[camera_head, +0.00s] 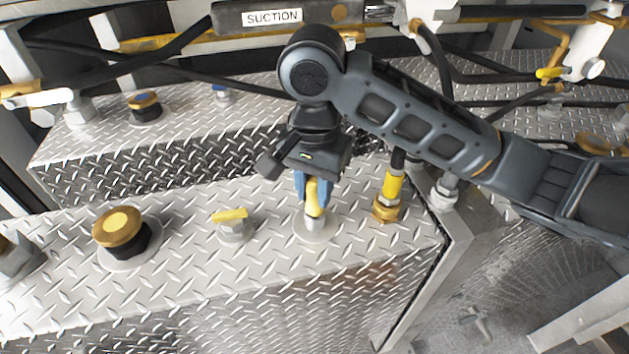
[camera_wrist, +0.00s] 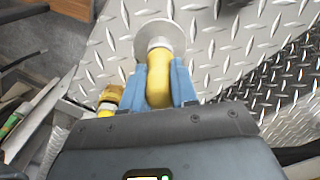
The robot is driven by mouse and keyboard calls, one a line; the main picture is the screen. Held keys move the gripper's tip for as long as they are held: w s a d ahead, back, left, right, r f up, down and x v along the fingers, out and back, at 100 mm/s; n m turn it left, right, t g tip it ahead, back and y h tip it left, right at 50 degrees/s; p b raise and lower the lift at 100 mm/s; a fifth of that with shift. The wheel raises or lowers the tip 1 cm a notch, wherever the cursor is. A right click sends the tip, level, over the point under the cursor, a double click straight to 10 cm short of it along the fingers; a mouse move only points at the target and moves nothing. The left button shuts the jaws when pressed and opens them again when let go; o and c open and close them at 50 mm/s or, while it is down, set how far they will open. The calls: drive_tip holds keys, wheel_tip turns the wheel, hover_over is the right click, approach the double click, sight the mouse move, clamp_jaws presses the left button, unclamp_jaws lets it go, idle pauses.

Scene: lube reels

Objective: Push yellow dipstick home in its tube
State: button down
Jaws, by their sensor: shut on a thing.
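My gripper (camera_head: 313,198) points down at the tread-plate tank top, its blue fingers shut on the yellow dipstick (camera_head: 314,206). In the wrist view, my gripper (camera_wrist: 160,82) has one finger on each side of the yellow dipstick handle (camera_wrist: 158,70). The handle's end meets the grey tube (camera_head: 316,225), which stands on a round flange; the tube's collar also shows in the wrist view (camera_wrist: 160,43). Any gap between handle and tube is too small to tell. The stick inside the tube is hidden.
A yellow T-handle cap (camera_head: 231,215) and a brass-topped black cap (camera_head: 120,227) stand to the left. A yellow-and-brass fitting (camera_head: 390,190) stands close to the right.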

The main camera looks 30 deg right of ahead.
drive_tip(key=shift+f, duration=0.55)
drive_tip(key=c, duration=0.8)
unclamp_jaws()
